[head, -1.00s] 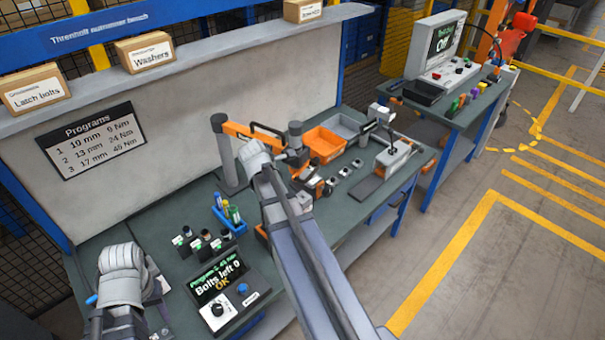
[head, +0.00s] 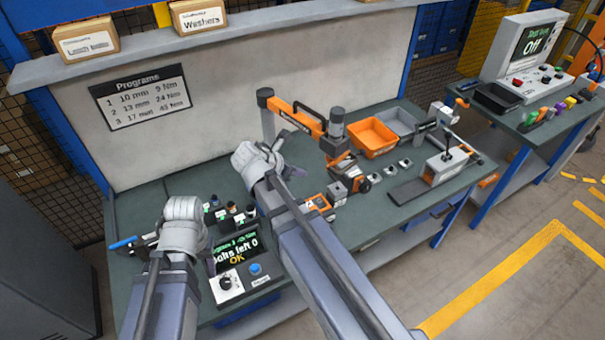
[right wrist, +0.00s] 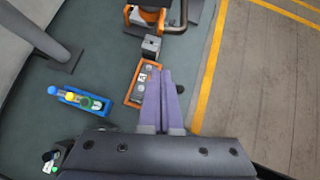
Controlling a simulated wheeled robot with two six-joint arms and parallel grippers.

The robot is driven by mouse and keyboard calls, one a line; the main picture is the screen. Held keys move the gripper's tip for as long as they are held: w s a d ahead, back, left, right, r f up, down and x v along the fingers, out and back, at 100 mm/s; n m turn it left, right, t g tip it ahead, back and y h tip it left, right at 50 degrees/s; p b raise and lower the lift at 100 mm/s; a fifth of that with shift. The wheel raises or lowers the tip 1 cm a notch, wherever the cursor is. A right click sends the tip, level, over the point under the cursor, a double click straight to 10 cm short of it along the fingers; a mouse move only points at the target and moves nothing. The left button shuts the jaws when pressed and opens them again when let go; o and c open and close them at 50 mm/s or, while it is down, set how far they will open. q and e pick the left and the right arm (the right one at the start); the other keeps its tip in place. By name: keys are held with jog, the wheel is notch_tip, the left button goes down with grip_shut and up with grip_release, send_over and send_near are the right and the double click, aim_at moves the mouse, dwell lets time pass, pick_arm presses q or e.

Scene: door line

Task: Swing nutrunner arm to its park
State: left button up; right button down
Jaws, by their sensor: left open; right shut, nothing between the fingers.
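The nutrunner arm (head: 303,120) is an orange beam on a grey post at the back of the bench. Its dark-headed orange tool (head: 340,148) hangs at the right end, left of an orange bin. The tool also shows at the top of the right wrist view (right wrist: 150,16). My right gripper (head: 288,163) is shut and empty, in front of the post and left of the tool.
A controller (head: 240,268) reads "Bolts left 0 OK". A blue rack (right wrist: 83,99) holds several coloured pieces. The orange bin (head: 371,138), a grey bin (head: 398,121) and a press-like fixture (head: 446,165) stand to the right. A second bench (head: 527,118) is beyond; the floor at right is clear.

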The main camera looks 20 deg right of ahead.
pick_arm(q)
jog(key=shift+f+b, duration=2)
jog(key=shift+f, duration=0.5)
pick_arm(e)
jog(key=w+d+f, duration=0.3)
jog(key=d+f, duration=0.2)
jog(key=d, duration=0.3)
jog(key=shift+d, duration=0.3)
